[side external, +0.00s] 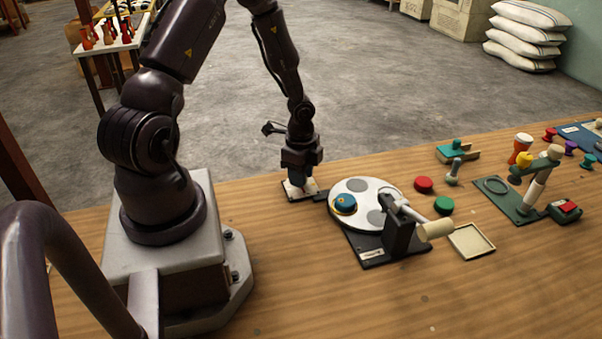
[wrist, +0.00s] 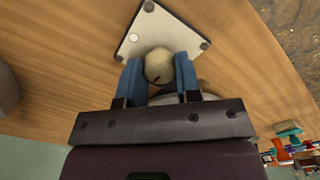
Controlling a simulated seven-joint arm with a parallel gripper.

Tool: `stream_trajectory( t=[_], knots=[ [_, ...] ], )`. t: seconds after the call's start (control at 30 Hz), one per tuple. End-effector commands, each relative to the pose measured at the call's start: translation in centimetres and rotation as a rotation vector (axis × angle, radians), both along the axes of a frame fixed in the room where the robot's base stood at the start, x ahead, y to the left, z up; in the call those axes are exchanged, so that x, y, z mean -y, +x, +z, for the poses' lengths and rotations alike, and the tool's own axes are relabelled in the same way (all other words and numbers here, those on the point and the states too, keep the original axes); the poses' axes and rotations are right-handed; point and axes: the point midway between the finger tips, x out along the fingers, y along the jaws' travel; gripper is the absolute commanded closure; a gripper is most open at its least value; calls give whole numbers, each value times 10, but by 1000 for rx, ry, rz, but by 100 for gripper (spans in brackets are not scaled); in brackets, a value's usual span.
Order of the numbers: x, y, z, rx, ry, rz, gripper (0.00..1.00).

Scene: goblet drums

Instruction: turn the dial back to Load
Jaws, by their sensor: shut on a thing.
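The dial is a pale round knob (wrist: 158,66) with a small dark red mark on it, seen in the wrist view. It sits on a light plate (wrist: 146,27) with screws at its corners and a white round spot. My gripper (wrist: 158,72) has its blue fingers on both sides of the knob and is shut on it. In the side view my gripper (side external: 303,183) points down over the same plate (side external: 291,192), left of the turntable, and hides the knob. I cannot read any label on the plate.
A white turntable (side external: 357,188) with grey spots and a blue-and-yellow piece stands just right of my gripper, with a lever (side external: 408,210) on its black base. The front table is clear.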

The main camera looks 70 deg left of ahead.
Motion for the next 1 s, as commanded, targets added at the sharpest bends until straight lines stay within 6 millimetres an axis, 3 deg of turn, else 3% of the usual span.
stream_trajectory(
  t=[0.07, 0.1, 0.2, 0.57, 0.73, 1.0],
  knots=[
    [0, 0, 1, 0, 1, 0, 92],
    [0, 0, 1, 0, 1, 0, 66],
    [0, 0, 1, 0, 1, 1, 44],
    [0, 0, 4, 1, 1, 2, 43],
    [-1, 0, 29, 4, 4, 3, 43],
    [-1, 0, 90, 4, 6, 4, 43]
  ],
)
